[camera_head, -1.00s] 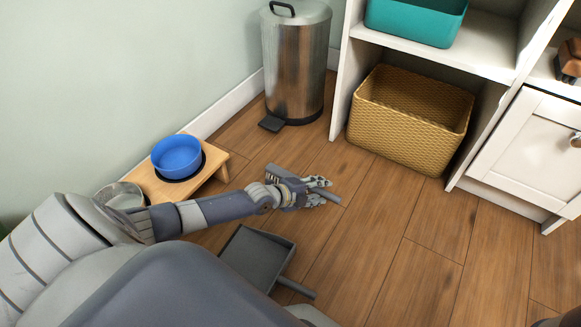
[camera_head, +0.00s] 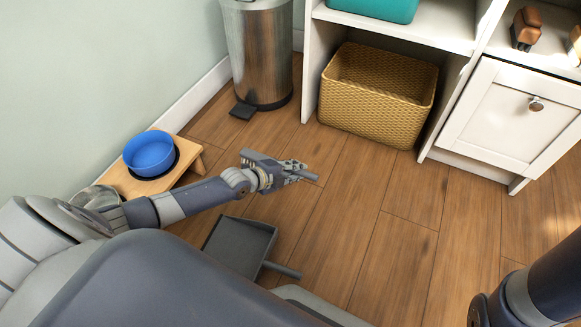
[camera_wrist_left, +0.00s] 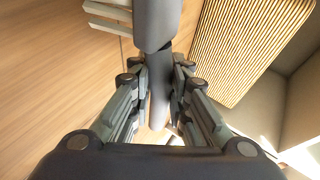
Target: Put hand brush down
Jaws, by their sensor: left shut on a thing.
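My left gripper (camera_head: 294,172) is shut on the grey hand brush (camera_head: 257,160). The brush head shows to the left of the fingers and the handle end to the right, over the wooden floor beyond the dustpan. In the left wrist view the fingers (camera_wrist_left: 158,75) close around the grey handle (camera_wrist_left: 158,103), and pale bristles show at the upper left. I cannot tell whether the brush touches the floor. My right arm shows at the lower right in the head view, but its gripper is out of frame.
A grey dustpan (camera_head: 240,246) lies on the floor near my body. A blue bowl (camera_head: 150,153) sits in a wooden stand (camera_head: 190,170) by the wall. A pedal bin (camera_head: 260,55) and a shelf with a wicker basket (camera_head: 378,100) stand behind. The floor right of the gripper is clear.

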